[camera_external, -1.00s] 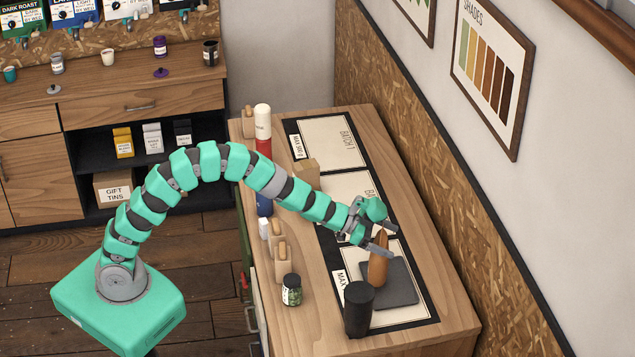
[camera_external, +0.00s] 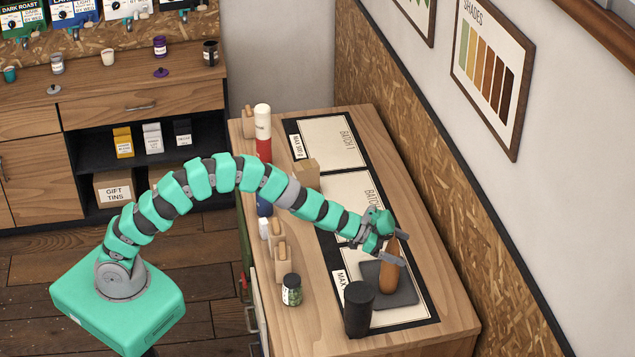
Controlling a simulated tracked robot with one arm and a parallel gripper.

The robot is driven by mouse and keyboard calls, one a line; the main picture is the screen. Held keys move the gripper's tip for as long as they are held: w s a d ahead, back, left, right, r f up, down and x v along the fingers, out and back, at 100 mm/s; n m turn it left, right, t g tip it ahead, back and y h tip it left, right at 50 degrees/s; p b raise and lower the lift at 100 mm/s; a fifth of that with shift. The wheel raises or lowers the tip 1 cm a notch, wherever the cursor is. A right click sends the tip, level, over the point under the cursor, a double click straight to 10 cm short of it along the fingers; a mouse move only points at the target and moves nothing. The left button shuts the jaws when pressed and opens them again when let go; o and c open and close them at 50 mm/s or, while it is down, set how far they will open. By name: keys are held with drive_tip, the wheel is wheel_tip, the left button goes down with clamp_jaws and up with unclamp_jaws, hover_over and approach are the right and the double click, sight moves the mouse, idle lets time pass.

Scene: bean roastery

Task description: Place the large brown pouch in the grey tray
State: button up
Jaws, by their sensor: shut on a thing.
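The large brown pouch (camera_external: 389,276) stands upright, a slim tapered shape, over the grey tray (camera_external: 407,297). My gripper (camera_external: 396,251) is shut on its upper part, reaching in from the left. The pouch's bottom shows against the tray's flat dark surface. I cannot tell whether it touches the tray or hangs just above it. The tray lies on the nearest mat of the wooden counter.
A black cylinder (camera_external: 358,309) stands close at the tray's front left. A jar with a dark lid (camera_external: 291,290) and wooden blocks (camera_external: 280,258) stand along the left edge. A small tan box (camera_external: 306,174) and a red-and-white bottle (camera_external: 263,135) stand farther back.

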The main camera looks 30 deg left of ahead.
drive_tip(key=o, duration=1.1)
drive_tip(key=shift+b+v, duration=1.05)
drive_tip(key=shift+v, duration=5)
